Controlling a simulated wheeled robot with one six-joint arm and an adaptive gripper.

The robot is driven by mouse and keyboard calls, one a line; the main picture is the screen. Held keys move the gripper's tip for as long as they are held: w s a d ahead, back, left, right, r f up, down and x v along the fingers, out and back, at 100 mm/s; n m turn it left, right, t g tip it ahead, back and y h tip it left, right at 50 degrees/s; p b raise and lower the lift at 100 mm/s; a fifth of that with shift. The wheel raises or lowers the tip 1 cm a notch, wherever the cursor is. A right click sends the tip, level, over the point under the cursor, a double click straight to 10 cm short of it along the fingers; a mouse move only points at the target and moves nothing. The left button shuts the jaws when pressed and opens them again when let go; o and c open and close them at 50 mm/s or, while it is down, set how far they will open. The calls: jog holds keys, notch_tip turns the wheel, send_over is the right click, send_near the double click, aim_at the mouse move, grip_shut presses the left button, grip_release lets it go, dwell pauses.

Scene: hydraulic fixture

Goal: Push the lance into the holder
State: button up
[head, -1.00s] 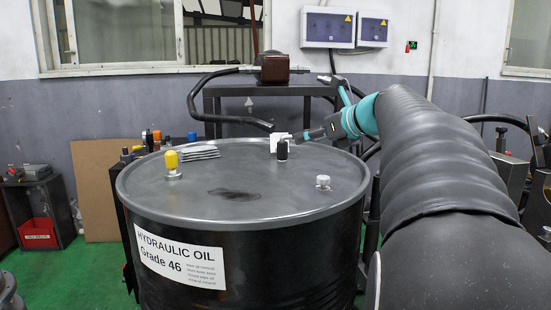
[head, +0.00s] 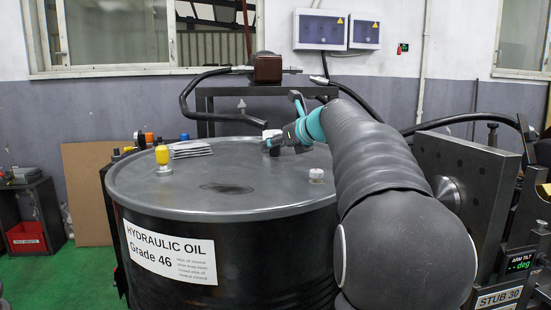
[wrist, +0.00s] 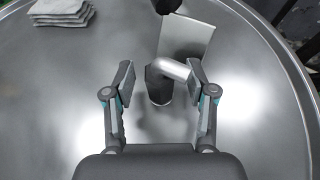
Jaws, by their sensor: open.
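A dark upright cylinder (wrist: 159,84) with a silver bent tube (wrist: 175,69) at its top stands on the drum lid (wrist: 75,95). It appears to be the lance fitting; I cannot tell lance from holder. In the wrist view my gripper (wrist: 160,82) is open, with a finger on each side of the fitting. The silver tube reaches close to the right finger; contact is unclear. A pale plate (wrist: 190,38) is just behind. In the head view my gripper (head: 284,142) is low over the far part of the lid and largely hides the fitting.
The black oil drum (head: 228,248) carries a yellow-capped fitting (head: 163,158), a stack of folded cloths (head: 190,149) and a pale cap (head: 316,175). A black hose (head: 190,105) curves behind the drum from a bench (head: 215,92). A dark plate fixture (head: 465,165) stands at right.

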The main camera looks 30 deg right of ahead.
jog(key=shift+w, duration=0.2)
jog(key=shift+c, duration=0.2)
grip_shut()
notch_tip(320, 180, up, 18)
jog(key=p, duration=0.4)
dwell(0.4)
